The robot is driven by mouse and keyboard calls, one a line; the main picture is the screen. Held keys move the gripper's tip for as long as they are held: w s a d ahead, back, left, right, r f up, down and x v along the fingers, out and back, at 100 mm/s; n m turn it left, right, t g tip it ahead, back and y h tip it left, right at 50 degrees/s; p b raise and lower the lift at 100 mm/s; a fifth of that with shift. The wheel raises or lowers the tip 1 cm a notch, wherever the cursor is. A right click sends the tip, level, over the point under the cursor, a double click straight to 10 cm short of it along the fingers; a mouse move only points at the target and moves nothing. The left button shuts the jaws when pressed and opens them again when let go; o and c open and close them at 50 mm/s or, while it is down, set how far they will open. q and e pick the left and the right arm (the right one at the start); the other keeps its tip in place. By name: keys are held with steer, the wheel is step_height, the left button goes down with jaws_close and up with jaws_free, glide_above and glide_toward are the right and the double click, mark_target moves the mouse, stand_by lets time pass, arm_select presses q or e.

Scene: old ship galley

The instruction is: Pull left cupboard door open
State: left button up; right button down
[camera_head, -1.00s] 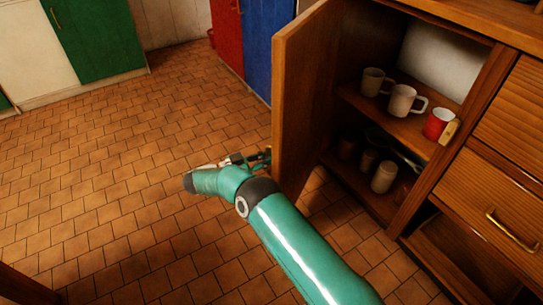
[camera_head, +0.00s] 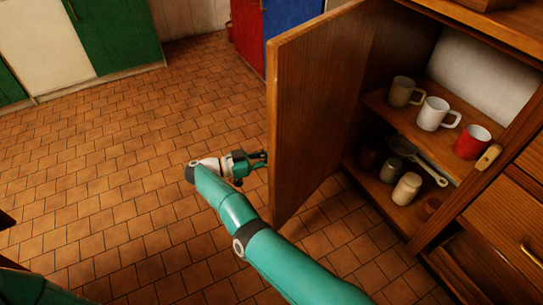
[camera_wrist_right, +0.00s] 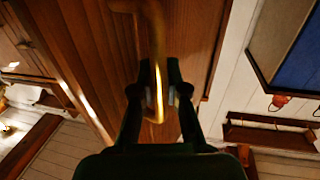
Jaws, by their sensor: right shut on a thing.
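The wooden cupboard door (camera_head: 315,110) stands wide open on the left side of the cupboard, its inner face towards the head camera. My right gripper (camera_head: 258,160) is beside the door's outer face, its fingertips partly hidden by the door edge. In the right wrist view, my right gripper (camera_wrist_right: 160,95) is shut on the brass door handle (camera_wrist_right: 155,40), whose bar runs between the two fingers. The handle is hidden in the head view. The open cupboard (camera_head: 480,85) shows its shelves. My left gripper is not in view.
Two pale mugs and a red mug (camera_head: 472,142) stand on the upper shelf. Jars (camera_head: 407,188) and a pan stand below. Drawers (camera_head: 510,215) are at the right. Tiled floor (camera_head: 120,170) left of the door is clear; blue (camera_head: 290,35) and green (camera_head: 115,35) cupboards stand behind.

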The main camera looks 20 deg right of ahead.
steer(key=shift+a, duration=0.2)
steer(key=c, duration=1.2)
jaws_free()
steer(key=shift+a, duration=0.1)
